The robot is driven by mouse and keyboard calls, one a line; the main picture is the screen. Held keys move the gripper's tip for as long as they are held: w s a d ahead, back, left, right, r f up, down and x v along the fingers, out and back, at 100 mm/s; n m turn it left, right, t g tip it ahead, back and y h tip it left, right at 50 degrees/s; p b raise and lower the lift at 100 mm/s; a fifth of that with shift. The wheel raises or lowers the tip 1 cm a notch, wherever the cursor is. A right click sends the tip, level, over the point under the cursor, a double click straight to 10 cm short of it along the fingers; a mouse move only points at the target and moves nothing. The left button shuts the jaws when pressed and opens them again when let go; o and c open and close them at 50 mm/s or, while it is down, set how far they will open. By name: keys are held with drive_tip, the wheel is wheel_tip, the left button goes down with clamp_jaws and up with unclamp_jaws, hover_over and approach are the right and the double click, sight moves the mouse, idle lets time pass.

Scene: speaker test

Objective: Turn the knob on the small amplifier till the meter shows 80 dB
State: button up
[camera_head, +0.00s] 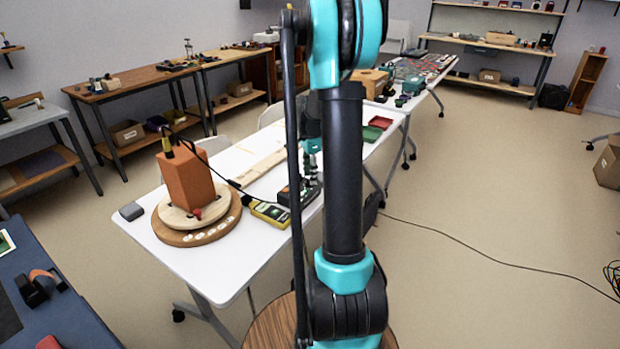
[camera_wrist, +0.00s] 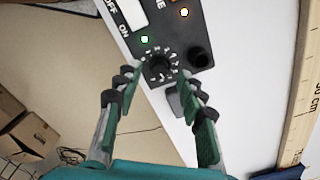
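The small black amplifier (camera_wrist: 178,40) shows at the top of the wrist view, with a white switch, a green light, an orange light and a round black knob (camera_wrist: 160,68) ringed by white marks. My gripper (camera_wrist: 163,78) is open, with one finger on each side of the knob. I cannot tell whether either fingertip touches it. In the head view the amplifier (camera_head: 286,196) is partly hidden behind my arm. A yellow and black handheld meter (camera_head: 270,213) lies on the white table beside it; its reading is too small to make out.
An orange speaker box (camera_head: 187,180) stands on a round wooden base (camera_head: 190,238) at the left of the white table (camera_head: 228,275). A wooden ruler (camera_wrist: 309,95) lies right of the amplifier in the wrist view. A black cable runs from the speaker towards the amplifier.

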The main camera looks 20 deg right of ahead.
wheel_tip(320, 180, up, 10)
drive_tip(key=shift+r, duration=0.15)
drive_tip(key=shift+s, duration=0.1)
idle(0.5)
drive_tip(key=s+a+f+n+t, duration=0.1)
drive_tip(key=s+a+f+n, duration=0.3)
drive_tip(key=s+n, duration=0.2)
drive_tip(key=s+a+f+n+t, duration=0.1)
drive_tip(key=s+a+f+n, duration=0.3)
drive_tip(key=s, duration=0.7)
drive_tip(key=s+a+f+n+t, duration=0.2)
drive_tip(key=s+a+f+n, duration=0.2)
drive_tip(key=s+n, duration=0.3)
drive_tip(key=shift+s+a+n, duration=0.4)
drive_tip(key=shift+s+a, duration=0.3)
drive_tip(key=shift+a, duration=0.15)
drive_tip(key=shift+r, duration=0.1)
